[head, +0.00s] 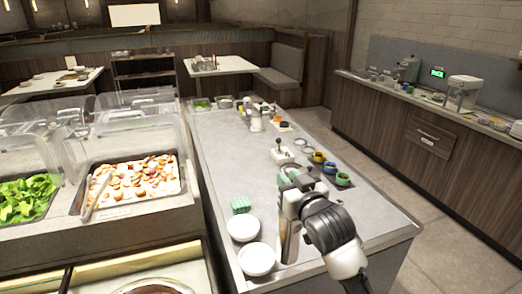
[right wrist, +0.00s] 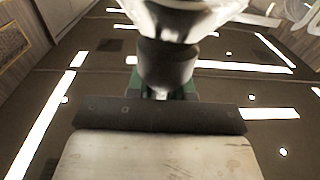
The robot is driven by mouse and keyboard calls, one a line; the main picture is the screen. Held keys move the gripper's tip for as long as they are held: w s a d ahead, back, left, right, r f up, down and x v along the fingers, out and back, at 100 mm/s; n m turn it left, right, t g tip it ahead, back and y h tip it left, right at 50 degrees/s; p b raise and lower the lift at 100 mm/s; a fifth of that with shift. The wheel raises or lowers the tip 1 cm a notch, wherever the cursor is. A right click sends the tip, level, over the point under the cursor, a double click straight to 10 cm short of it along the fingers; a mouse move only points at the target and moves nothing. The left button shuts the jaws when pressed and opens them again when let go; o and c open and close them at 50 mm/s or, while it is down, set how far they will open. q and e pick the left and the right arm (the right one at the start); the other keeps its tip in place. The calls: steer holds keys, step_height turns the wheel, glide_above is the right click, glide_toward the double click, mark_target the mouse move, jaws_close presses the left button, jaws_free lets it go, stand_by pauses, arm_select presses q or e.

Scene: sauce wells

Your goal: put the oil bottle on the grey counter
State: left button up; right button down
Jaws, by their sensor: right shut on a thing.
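The grey counter (head: 228,165) runs from the front centre to the back in the head view. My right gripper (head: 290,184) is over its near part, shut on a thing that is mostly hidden. A narrow tan and pale piece (head: 289,241) shows below the gripper. I cannot make out for sure whether it is the oil bottle. In the right wrist view a blurred whitish and dark-grey shape (right wrist: 166,62) stands above a beige panel (right wrist: 155,155); its identity is unclear. No other oil bottle can be made out. My left gripper is not in view.
A white jug (head: 256,123) stands farther back. Covered food wells (head: 135,180) border the counter's left side.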

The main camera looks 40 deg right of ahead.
mark_target(289, 223)
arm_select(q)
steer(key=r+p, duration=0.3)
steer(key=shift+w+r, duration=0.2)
arm_select(e)
steer(key=w+d+f+h, duration=0.1)
steer(key=w+d+f, duration=0.3)
steer(key=w+f, duration=0.4)
steer(key=w, duration=0.3)
steer(key=shift+w+d+f+m, duration=0.3)
steer(key=shift+w, duration=0.1)
steer(key=c, duration=1)
jaws_free()
steer(key=shift+f, duration=0.1)
arm_select(q)
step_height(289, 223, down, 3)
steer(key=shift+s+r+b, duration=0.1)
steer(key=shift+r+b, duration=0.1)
steer(key=shift+b, duration=0.9)
arm_select(e)
steer(key=v, duration=1.2)
steer(key=shift+r, duration=0.3)
